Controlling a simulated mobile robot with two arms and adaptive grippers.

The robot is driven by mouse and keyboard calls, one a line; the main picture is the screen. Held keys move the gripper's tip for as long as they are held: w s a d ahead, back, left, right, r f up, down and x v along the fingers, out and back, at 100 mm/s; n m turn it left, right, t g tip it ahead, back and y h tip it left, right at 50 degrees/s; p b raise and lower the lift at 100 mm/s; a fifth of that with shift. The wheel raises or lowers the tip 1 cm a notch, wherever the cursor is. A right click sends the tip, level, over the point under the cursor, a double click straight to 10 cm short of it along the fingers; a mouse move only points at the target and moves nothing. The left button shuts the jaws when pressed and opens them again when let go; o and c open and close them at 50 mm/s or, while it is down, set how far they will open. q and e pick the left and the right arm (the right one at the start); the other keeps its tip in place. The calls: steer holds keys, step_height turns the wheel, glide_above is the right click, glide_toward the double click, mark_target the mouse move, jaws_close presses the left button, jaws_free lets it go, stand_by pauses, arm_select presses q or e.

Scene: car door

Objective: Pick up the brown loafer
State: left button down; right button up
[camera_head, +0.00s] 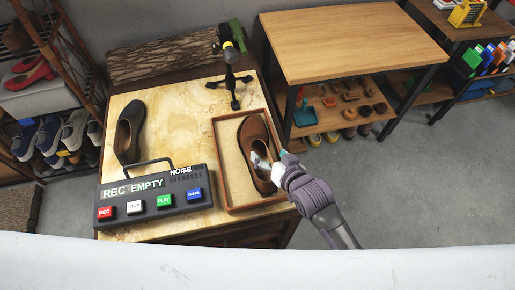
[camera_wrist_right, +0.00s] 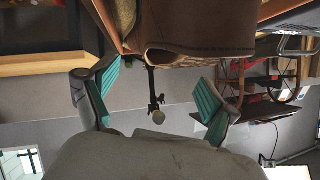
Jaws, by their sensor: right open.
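The brown loafer (camera_head: 248,133) lies in a shallow wooden tray (camera_head: 222,165) on the right side of the workbench, toe toward the back. My right gripper (camera_head: 264,162) is at the heel end of the loafer, over its opening, coming in from the lower right and hiding part of the shoe. In the right wrist view the gripper (camera_wrist_right: 157,88) is open, with its teal finger pads apart. The loafer (camera_wrist_right: 200,25) shows at the top of that view, beyond the fingertips, with nothing clearly between them. My left gripper is not in view.
A dark shoe (camera_head: 129,130) stands on the workbench (camera_head: 178,118) at left. A recorder box (camera_head: 155,192) with coloured buttons sits in front of it. A black stand (camera_head: 232,85) is behind the tray. A wooden table (camera_head: 350,42) stands at right; the floor (camera_head: 425,190) there is clear.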

mark_target(258, 143)
steer(key=shift+p+x, duration=0.3)
steer(key=shift+x, duration=2.75)
steer(key=shift+s+r, duration=0.1)
steer(key=shift+c, duration=0.3)
steer(key=c, duration=1.5)
steer(key=shift+o, duration=0.2)
steer(key=shift+r, duration=0.15)
